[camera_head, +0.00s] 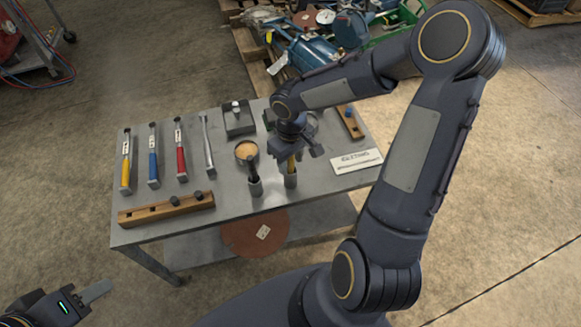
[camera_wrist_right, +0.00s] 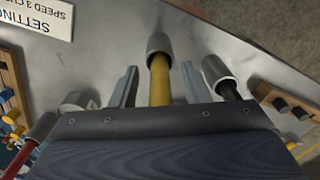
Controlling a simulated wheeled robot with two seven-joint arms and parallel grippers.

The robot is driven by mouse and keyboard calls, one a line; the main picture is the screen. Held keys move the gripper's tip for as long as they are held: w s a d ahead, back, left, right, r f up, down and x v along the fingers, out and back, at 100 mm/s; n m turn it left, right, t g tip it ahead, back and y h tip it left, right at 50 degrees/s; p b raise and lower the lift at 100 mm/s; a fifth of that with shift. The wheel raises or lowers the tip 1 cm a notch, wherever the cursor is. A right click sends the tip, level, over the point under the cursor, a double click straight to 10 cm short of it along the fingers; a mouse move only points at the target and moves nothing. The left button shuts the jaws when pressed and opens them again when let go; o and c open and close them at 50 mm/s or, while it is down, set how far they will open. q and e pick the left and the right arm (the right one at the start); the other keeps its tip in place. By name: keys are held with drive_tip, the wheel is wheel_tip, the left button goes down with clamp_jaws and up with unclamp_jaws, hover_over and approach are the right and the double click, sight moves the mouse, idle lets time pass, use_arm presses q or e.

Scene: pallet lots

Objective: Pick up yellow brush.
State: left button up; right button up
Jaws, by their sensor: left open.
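The yellow brush (camera_head: 291,163) stands in a small metal cup (camera_head: 290,181) near the table's front edge. In the right wrist view its yellow handle (camera_wrist_right: 160,82) runs into the cup (camera_wrist_right: 159,45). My right gripper (camera_head: 292,148) is above it, pointing down. In the right wrist view the right gripper (camera_wrist_right: 157,86) is open, with one finger on each side of the yellow handle and a visible gap to both. The brush's other end is hidden by the gripper body. My left gripper (camera_head: 88,297) is open and empty, low at the left, away from the table.
A dark-handled tool stands in a neighbouring metal cup (camera_head: 255,188), close beside the right gripper. A loaded pallet stands behind.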

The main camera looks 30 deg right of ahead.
clamp_jaws()
use_arm(q)
drive_tip(key=shift+r, duration=0.1)
use_arm(e)
drive_tip(key=shift+r, duration=0.15)
